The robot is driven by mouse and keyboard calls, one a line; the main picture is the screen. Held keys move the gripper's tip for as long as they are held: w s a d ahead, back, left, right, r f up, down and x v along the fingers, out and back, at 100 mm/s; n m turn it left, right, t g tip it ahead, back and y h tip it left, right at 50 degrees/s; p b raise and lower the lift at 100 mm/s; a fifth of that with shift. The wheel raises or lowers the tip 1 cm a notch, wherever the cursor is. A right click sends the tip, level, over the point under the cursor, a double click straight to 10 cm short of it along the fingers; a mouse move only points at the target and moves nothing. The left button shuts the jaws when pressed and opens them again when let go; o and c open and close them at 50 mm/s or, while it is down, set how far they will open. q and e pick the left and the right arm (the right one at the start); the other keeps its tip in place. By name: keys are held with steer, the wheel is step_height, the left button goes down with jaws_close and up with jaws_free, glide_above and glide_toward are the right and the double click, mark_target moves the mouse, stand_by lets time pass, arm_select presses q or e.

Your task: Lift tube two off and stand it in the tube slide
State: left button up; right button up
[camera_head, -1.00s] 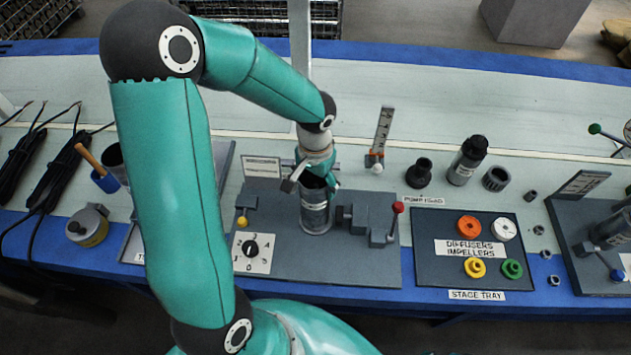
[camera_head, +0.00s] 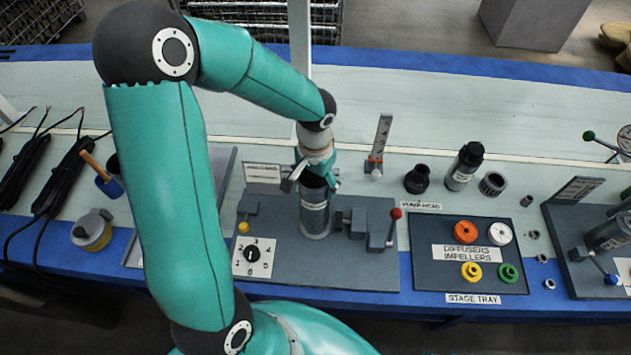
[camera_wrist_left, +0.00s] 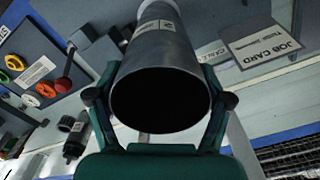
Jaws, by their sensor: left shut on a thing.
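My left gripper (camera_head: 316,182) points down at the grey tube (camera_head: 315,213) on the dark fixture plate (camera_head: 345,268). It is shut on the tube's upper end. The tube stands upright; I cannot tell whether its foot is clear of its seat. In the left wrist view the tube (camera_wrist_left: 162,62) shows its open dark mouth between the two fingers, with a small white label on its side. The tube slide appears to be the grey tray (camera_head: 222,170) on the left, mostly hidden behind my left arm. My right gripper is out of view.
A red-knobbed clamp (camera_head: 390,228) stands right of the tube, and a yellow-knobbed lever (camera_head: 245,222) left. A numbered dial (camera_head: 253,256) sits in front. The stage tray (camera_head: 470,285) holds coloured rings. The back bench is clear.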

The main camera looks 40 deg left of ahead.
arm_select(q)
step_height(320, 180, up, 16)
steer(key=p, duration=1.1)
steer(key=shift+r, duration=0.15)
stand_by(1.4)
stand_by(0.3)
